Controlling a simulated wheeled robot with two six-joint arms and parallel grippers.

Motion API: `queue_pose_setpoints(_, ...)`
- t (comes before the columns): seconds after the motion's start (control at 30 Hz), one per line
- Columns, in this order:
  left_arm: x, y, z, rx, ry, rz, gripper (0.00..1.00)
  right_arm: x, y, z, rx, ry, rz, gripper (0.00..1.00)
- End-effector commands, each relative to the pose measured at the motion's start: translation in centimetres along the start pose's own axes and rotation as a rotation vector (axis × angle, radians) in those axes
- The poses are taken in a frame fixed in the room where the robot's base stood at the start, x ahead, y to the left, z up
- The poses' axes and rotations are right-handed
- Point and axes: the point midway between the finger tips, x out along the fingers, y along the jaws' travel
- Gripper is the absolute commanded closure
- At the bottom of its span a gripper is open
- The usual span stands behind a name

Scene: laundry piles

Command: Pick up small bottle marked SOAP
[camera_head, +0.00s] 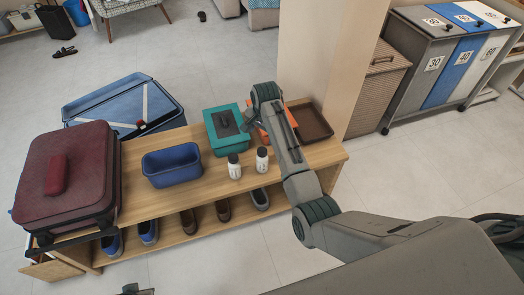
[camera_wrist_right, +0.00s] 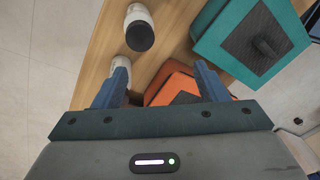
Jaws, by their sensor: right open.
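Two small white bottles with dark caps stand upright at the front edge of the wooden bench, a left bottle (camera_head: 234,168) and a right bottle (camera_head: 262,161). Their labels are too small to read, so I cannot tell which says SOAP. In the right wrist view one bottle (camera_wrist_right: 139,27) is clear above the fingers; the other (camera_wrist_right: 120,66) is partly hidden by the left finger. My right gripper (camera_wrist_right: 160,70) is open and empty, pointing down over the bench, with its fingers apart. In the head view my own arm hides its fingertips. A dark piece at the bottom edge may be my left gripper.
A teal box (camera_head: 222,140) and an orange box (camera_wrist_right: 168,76) stand close by the bottles. A brown tray (camera_head: 312,124) is at the bench's right end. A blue bin (camera_head: 172,178) and red suitcase (camera_head: 78,172) are left. Shoes stand below.

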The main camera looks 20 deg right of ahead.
Motion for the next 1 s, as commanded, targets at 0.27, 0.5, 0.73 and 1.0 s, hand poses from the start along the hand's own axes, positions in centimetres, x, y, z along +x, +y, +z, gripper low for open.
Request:
queue_pose_setpoints(0.27, -1.0, -0.2, 4.0, 0.005, -0.167, -0.001, 0.64, -0.4, 1.3, 1.5, 0.049, -0.11, 0.153, 0.34)
queue_pose_setpoints(0.5, -2.0, -0.2, 3.3, 0.006, -0.155, -0.001, 0.64, 3.3, 1.8, 1.9, 0.049, -0.108, 0.151, 0.34)
queue_pose_setpoints(0.73, -2.5, -0.2, 3.0, 0.007, -0.149, -0.002, 0.64, 5.0, 2.1, 2.1, 0.048, -0.108, 0.15, 0.34)
queue_pose_setpoints(1.0, -3.7, -0.2, 2.3, 0.008, -0.137, -0.002, 0.64, 8.8, 2.6, 2.6, 0.048, -0.107, 0.149, 0.34)
